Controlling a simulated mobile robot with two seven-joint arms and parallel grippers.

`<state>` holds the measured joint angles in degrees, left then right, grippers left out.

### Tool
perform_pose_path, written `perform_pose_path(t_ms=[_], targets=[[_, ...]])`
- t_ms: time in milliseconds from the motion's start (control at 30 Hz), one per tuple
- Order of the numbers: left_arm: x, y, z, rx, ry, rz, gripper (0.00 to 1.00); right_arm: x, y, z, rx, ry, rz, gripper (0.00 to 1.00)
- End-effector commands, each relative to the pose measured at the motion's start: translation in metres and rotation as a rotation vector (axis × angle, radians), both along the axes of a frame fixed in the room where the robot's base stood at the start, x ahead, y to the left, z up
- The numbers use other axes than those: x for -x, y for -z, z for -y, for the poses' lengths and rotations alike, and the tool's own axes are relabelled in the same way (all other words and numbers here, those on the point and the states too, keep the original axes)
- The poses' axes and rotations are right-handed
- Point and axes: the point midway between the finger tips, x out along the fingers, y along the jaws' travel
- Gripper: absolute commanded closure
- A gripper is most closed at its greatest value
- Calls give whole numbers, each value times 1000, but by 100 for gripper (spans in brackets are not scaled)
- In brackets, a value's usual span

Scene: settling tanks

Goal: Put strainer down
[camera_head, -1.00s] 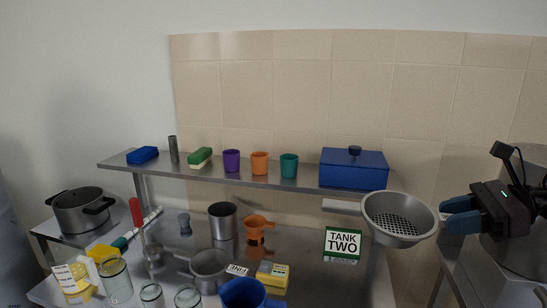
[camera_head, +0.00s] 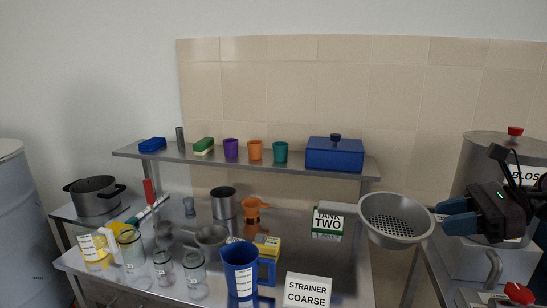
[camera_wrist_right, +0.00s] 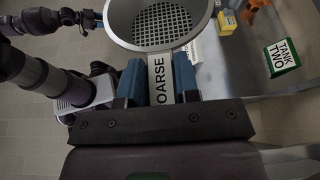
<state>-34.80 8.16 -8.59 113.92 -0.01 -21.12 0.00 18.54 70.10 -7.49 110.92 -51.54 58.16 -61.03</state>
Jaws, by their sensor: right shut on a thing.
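The strainer (camera_head: 395,220) is a round grey metal bowl with a perforated bottom. My right gripper (camera_head: 450,214) is shut on its handle and holds it bowl-up in the air, near the right end of the metal table (camera_head: 345,262). In the right wrist view, the handle, with part of the word COARSE on it, lies between the blue fingers of the gripper (camera_wrist_right: 159,85), and the bowl (camera_wrist_right: 118,35) is beyond them. A white STRAINER COARSE sign (camera_head: 307,290) stands at the table's front right.
A TANK TWO sign (camera_head: 328,219) stands behind and left of the strainer. A blue jug (camera_head: 240,268), glass jars (camera_head: 194,275) and metal pots crowd the table's left and middle. A shelf (camera_head: 290,162) runs behind. A large metal vessel (camera_head: 485,145) stands at right.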

Motion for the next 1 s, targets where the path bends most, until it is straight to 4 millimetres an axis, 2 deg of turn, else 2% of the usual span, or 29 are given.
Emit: perform_pose_path(t_ms=[33, 467, 1000], targets=[[0, 0, 0, 0, 0, 1, 57, 0, 3, -9, -7, -14, -1, 98], [-10, -7, 2, 1, 5, 21, 57, 0, 19, -58, -23, -79, -14, 98], [2, 1, 0, 0, -2, -3, 57, -11, 10, -73, -26, 57, -19, 98]])
